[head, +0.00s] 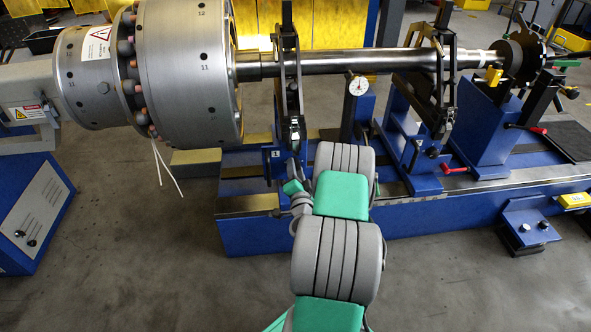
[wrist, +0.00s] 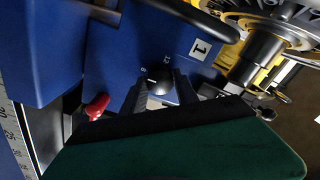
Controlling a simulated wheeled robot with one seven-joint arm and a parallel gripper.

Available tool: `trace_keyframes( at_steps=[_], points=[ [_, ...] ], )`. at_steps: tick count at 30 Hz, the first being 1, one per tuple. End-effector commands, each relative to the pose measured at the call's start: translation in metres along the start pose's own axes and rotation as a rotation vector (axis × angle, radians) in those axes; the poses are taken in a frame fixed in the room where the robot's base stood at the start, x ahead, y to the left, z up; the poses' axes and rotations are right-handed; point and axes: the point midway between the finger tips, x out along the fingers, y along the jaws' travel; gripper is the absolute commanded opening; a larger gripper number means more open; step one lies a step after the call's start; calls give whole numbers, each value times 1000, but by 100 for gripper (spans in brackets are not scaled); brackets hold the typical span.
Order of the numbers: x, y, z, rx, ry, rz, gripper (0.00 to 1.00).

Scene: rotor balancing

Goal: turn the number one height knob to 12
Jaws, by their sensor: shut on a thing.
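The number one height knob (wrist: 159,78) is a round black knob on a blue panel, seen in the wrist view just below a white plate marked 1 (wrist: 201,49). A short white pointer line shows on its left part. Small white scale marks sit above it and to its upper left, too small to read surely. My gripper (wrist: 161,88) has its dark fingers on both sides of the knob and is shut on it. In the head view my gripper (head: 291,188) is at the blue stand under the plate marked 1 (head: 275,154); the knob is hidden there.
A red lever (wrist: 97,107) stands left of my fingers in the wrist view. In the head view a long steel shaft (head: 345,62) runs above my arm to a large grey drum (head: 190,75). A dial gauge (head: 357,86) stands right of the stand.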

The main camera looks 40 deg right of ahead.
Motion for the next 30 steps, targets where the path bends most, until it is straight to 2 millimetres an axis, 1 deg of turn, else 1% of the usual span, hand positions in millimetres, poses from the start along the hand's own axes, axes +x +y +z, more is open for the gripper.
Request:
trace_keyframes(
  at_steps=[5, 11, 17, 30],
  points=[
    [0, 0, 0, 33, 0, 0, 0],
    [0, 0, 0, 131, 0, 1, 0],
    [0, 0, 0, 290, -1, 2, 0],
    [-1, 0, 0, 710, -1, 3, 0]
  ],
)
